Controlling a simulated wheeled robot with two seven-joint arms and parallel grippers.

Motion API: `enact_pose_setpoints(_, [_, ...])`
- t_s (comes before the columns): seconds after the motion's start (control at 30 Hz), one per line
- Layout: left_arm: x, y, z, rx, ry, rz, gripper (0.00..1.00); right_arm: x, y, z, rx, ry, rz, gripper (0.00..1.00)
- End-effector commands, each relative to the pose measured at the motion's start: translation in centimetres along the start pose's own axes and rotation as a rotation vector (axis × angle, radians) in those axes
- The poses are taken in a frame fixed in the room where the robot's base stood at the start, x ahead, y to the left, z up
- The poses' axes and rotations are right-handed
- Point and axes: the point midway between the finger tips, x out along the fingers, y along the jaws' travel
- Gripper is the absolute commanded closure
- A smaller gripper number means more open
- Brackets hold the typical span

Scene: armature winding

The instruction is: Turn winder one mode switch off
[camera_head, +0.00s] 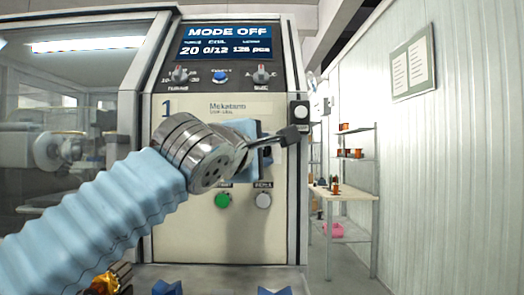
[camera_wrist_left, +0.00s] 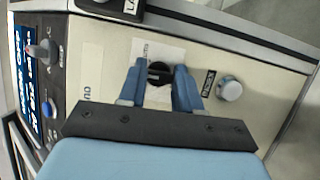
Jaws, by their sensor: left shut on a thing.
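Winder one (camera_head: 170,240) stands in front of me, with a "1" on its cream panel. Its display (camera_head: 223,42) reads MODE OFF, with 20 and 0/12 below. In the left wrist view the mode switch (camera_wrist_left: 160,73), a black rotary knob on a white label plate, sits between the blue fingers of my left gripper (camera_wrist_left: 161,82). The fingers are shut on it, and its handle lies across the gap. In the head view my left gripper (camera_head: 264,148) reaches the panel from the left and mostly hides the switch. My right gripper is not in view.
Below the gripper are a green button (camera_head: 222,200) and a white button (camera_head: 263,200). Two selector knobs (camera_head: 179,75) (camera_head: 261,75) flank a blue button (camera_head: 220,76) under the display. A small box (camera_head: 299,111) sits on the right edge. A table (camera_head: 352,194) stands behind right.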

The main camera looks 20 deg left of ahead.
Motion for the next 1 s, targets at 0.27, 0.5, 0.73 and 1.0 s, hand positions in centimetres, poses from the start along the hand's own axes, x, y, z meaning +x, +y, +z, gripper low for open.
enact_pose_setpoints(0.27, [0.06,-0.15,0.04,0.046,0.000,-0.022,0.97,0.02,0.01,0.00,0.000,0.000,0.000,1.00])
enact_pose_setpoints(0.5, [0.06,-0.17,0.04,0.048,0.001,-0.024,0.97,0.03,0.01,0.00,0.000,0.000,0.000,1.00])
enact_pose_setpoints(0.73, [0.05,-0.15,0.03,0.048,0.001,-0.023,0.50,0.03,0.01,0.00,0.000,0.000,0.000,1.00])
enact_pose_setpoints(1.0, [0.02,-0.06,0.00,0.048,0.001,-0.021,0.41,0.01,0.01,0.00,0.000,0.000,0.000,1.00])
